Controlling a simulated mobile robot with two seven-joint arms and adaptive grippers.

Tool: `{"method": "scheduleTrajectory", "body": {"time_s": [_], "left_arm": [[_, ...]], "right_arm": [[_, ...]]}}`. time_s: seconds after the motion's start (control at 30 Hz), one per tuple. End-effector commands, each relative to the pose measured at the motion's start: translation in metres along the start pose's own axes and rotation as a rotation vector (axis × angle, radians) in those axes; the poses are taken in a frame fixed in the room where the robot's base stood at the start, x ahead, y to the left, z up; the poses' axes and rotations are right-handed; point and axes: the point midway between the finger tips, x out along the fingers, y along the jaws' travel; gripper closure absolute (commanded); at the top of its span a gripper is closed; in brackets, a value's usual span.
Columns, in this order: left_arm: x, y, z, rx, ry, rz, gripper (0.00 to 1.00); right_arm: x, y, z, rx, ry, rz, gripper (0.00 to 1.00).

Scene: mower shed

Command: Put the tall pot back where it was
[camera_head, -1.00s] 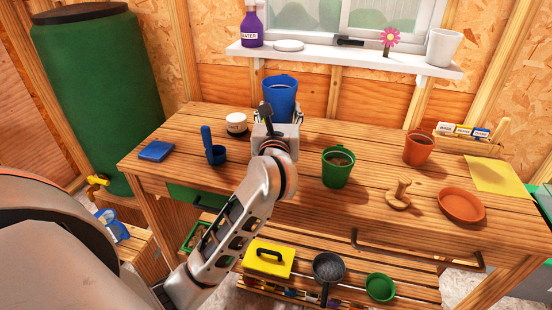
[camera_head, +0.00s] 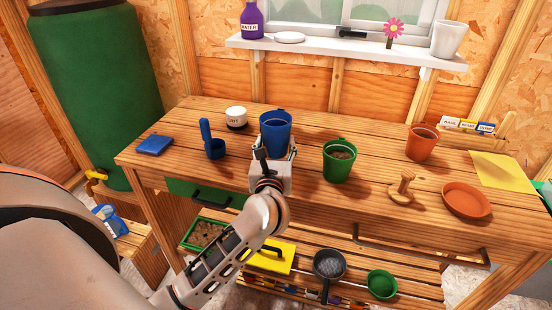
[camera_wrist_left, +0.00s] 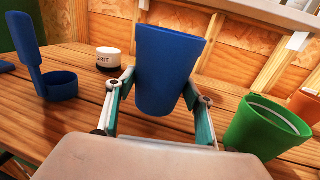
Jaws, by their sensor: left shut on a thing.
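The tall blue pot (camera_head: 275,130) is upright over the left-middle part of the wooden bench (camera_head: 305,135), between the blue scoop-like holder and the green pot. My left gripper (camera_head: 273,155) is shut on it, coming from the near side. In the left wrist view the blue pot (camera_wrist_left: 166,72) stands between the two fingers, tilted slightly in the picture. I cannot tell whether its base touches the bench. My right gripper is not in view.
A green pot (camera_head: 338,162) stands close to the right. A blue holder (camera_head: 214,148), white tub (camera_head: 236,117) and blue packet (camera_head: 154,145) are to the left. An orange pot (camera_head: 421,144), wooden dibber (camera_head: 402,188) and orange saucer (camera_head: 466,200) are further right. The windowsill (camera_head: 345,48) is above.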

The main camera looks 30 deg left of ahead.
Motion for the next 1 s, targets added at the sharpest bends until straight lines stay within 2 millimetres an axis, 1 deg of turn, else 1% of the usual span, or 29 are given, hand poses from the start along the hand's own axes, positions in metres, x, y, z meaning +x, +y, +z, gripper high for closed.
{"method": "scheduleTrajectory", "body": {"time_s": [0.07, 0.23, 0.33, 0.4, 0.57, 0.67, 0.8, 0.83, 0.87, 0.9, 1.0], "left_arm": [[0.0, 0.0, -0.006, 0.002, 0.001, 0.0, 0.7], [0.0, 0.0, -0.033, 0.005, 0.004, 0.0, 0.7], [0.0, 0.0, -0.043, 0.002, 0.003, 0.0, 0.7], [0.0, 0.0, -0.045, 0.001, 0.001, 0.0, 0.7], [0.0, 0.0, -0.043, 0.0, -0.001, 0.0, 0.7], [0.0, 0.0, -0.044, 0.0, -0.001, 0.0, 0.7], [0.0, 0.0, -0.049, 0.001, 0.0, 0.0, 0.7], [0.0, 0.0, -0.049, 0.001, 0.0, 0.0, 0.45], [0.0, 0.0, -0.048, 0.0, 0.0, 0.0, 0.37], [0.0, 0.0, -0.047, 0.0, -0.001, 0.0, 0.31], [0.0, 0.0, -0.047, 0.0, -0.001, 0.0, 0.31]], "right_arm": [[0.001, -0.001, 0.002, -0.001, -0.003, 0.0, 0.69], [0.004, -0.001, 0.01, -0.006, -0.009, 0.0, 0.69], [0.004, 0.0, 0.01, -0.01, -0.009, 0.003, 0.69], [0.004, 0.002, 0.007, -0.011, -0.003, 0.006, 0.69], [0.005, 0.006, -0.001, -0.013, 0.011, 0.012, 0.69], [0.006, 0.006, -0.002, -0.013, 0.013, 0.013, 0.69], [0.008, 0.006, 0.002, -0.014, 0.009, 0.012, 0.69], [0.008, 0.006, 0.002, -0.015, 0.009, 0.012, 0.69], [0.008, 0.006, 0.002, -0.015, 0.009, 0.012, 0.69], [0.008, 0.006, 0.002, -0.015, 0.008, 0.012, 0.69], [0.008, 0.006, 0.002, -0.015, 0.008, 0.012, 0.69]]}}
